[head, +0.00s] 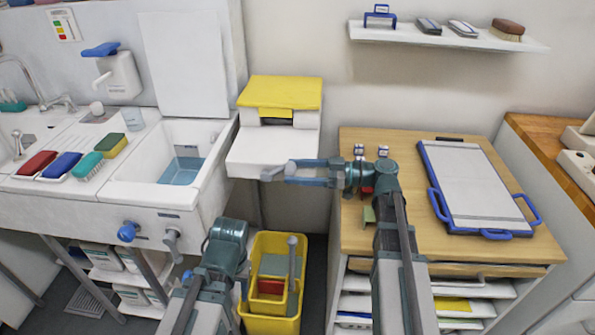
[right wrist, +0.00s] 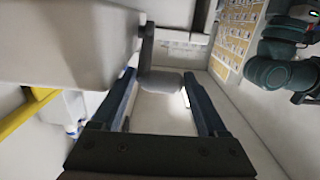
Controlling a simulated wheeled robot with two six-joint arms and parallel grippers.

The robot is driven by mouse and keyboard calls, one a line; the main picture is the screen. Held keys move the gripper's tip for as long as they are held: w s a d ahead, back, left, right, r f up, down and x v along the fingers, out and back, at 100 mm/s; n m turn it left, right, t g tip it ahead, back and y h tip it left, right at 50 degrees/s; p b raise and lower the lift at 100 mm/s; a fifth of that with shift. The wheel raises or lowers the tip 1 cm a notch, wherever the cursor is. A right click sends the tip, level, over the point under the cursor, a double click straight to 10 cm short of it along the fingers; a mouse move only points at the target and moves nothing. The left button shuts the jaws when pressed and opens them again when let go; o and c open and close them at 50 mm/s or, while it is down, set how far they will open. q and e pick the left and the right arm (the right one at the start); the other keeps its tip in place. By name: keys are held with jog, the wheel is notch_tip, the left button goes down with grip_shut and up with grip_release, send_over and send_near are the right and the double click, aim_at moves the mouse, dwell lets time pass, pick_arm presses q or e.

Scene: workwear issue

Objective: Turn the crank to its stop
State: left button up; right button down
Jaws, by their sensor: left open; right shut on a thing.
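The crank (right wrist: 160,81) is a grey arm with a rounded grey grip on the side of a white machine (head: 260,154) with a yellow top. My right gripper (head: 280,171) reaches left across the machine's front right corner. In the right wrist view its two dark fingers (right wrist: 160,95) stand either side of the crank's grip, shut on it. In the head view the fingers partly hide the crank, so its exact angle is hard to tell. My left gripper (head: 243,284) is low, near the yellow bin, open and largely hidden by its own arm.
A yellow bin (head: 256,325) stands below the machine. A wooden-topped cabinet (head: 400,150) with a blue-framed board (head: 475,185) is to the right. A sink (head: 150,185) with brushes beside it is on the left. A wall shelf (head: 450,38) hangs above.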

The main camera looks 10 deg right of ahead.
jog(key=shift+c, duration=0.4)
grip_release()
jog(key=shift+s+a+f+g, duration=0.2)
jog(key=shift+s+g, duration=0.2)
jog(key=shift+s, duration=0.1)
jog(key=shift+w, duration=0.1)
jog(key=shift+w+d, duration=0.1)
jog(key=shift+w, duration=0.05)
jog(key=v, duration=1.3)
jog(key=shift+s+d+p, duration=0.3)
jog(key=shift+d+p, duration=0.05)
jog(key=shift+p, duration=0.05)
